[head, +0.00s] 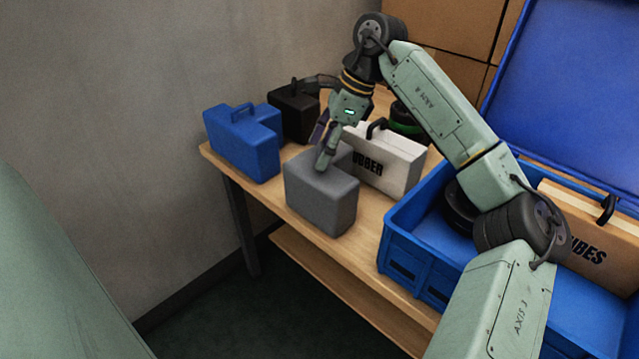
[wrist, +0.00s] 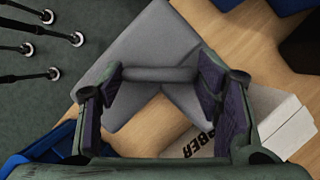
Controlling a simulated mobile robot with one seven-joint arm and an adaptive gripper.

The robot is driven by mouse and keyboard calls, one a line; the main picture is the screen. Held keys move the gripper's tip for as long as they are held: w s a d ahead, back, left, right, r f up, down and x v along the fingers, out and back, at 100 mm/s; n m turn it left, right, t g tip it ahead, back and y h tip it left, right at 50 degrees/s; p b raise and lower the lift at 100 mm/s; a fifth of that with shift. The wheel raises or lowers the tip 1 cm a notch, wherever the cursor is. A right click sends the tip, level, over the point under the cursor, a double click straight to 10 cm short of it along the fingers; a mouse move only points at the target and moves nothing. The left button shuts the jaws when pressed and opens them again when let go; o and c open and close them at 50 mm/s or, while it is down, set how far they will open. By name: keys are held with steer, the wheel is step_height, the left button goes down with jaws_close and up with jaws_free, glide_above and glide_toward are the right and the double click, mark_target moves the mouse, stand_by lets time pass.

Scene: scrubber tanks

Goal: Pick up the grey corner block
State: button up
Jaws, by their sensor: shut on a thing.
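The grey corner block (head: 318,199) is at the front edge of the wooden table; I cannot tell whether its base still touches the top. It has a notched shape and a grey bar handle, which shows in the wrist view (wrist: 158,75). My gripper (head: 325,155) is over the block, pointing down. In the wrist view my gripper (wrist: 160,82) has one finger at each end of the handle and is shut on it. In the head view the fingers hide the handle and part of the block's top.
A white case (head: 393,166) lettered in black stands close behind the block. A blue case (head: 245,142) and a black case (head: 294,112) stand to the left. A blue crate (head: 410,263) is at right, with a tan case (head: 585,225). A wall rises behind the left end.

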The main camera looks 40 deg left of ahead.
jaws_close()
stand_by(0.3)
